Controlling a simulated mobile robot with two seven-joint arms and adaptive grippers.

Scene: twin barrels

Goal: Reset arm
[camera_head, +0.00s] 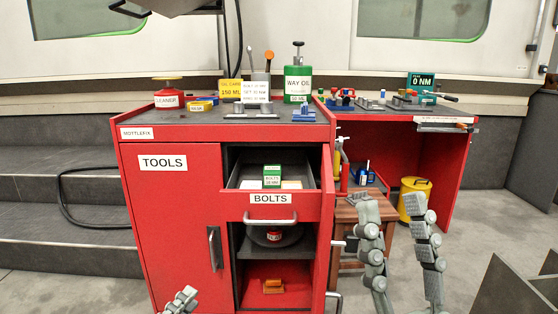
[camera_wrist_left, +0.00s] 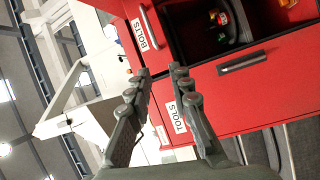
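My left gripper (camera_head: 185,300) shows only as a fingertip at the bottom edge of the head view, in front of the red cabinet (camera_head: 175,220). In the left wrist view my left gripper (camera_wrist_left: 161,72) has its fingertips apart with nothing between them. It points at the cabinet front near the TOOLS label (camera_wrist_left: 179,117). My right gripper (camera_head: 390,202) is open and empty, fingers pointing up, in front of the wooden stool (camera_head: 348,213). The rest of both arms is mostly out of view.
The BOLTS drawer (camera_head: 269,207) is pulled out, with a green box (camera_head: 272,176) inside. The cabinet section below it is open. A green WAY OIL can (camera_head: 298,83) stands on top. A yellow bucket (camera_head: 414,205) stands at right.

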